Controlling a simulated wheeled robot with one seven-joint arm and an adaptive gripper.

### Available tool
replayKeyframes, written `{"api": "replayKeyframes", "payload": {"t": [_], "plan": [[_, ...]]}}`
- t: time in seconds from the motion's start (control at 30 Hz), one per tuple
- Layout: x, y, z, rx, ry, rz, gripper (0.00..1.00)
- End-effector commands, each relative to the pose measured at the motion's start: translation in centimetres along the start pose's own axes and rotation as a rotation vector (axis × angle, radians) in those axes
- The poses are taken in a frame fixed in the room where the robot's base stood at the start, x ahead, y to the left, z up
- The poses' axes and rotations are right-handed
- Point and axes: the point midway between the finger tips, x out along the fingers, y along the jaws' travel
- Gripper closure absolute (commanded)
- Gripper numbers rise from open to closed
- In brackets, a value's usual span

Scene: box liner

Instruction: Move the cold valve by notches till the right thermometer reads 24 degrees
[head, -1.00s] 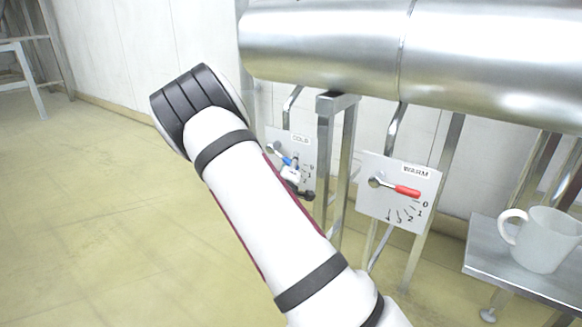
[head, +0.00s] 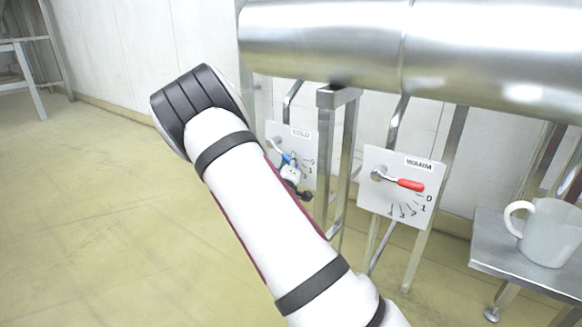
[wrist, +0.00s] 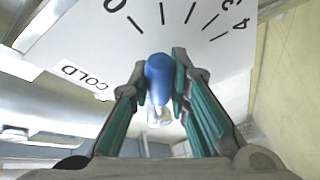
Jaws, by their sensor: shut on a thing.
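The cold valve's panel (head: 305,147) stands on the left under the big pipe in the head view. Its blue handle (head: 286,158) slants down to the right from its pivot. My gripper (head: 292,173) is at the handle, partly behind my arm. In the wrist view the COLD panel (wrist: 80,40) shows upside down, with tick marks and numbers. The blue handle (wrist: 159,72) sits between the fingers of my gripper (wrist: 160,95), which is shut on it. I cannot tell exactly which mark the handle points to. No thermometer is visible.
The WARM panel (head: 375,205) with a red handle (head: 410,184) near 0 stands to the right, past a metal post (head: 325,150). A white mug (head: 550,235) sits on a metal table (head: 490,240). The floor on the left is clear.

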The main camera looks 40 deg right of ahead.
Motion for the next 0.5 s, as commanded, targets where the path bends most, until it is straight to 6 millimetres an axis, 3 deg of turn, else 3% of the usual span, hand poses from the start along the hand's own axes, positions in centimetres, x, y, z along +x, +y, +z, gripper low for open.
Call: {"api": "replayKeyframes", "payload": {"t": [0.5], "plan": [[0.5, -2.3, 0.0, 0.216, 0.051, 0.103, 1.00]]}}
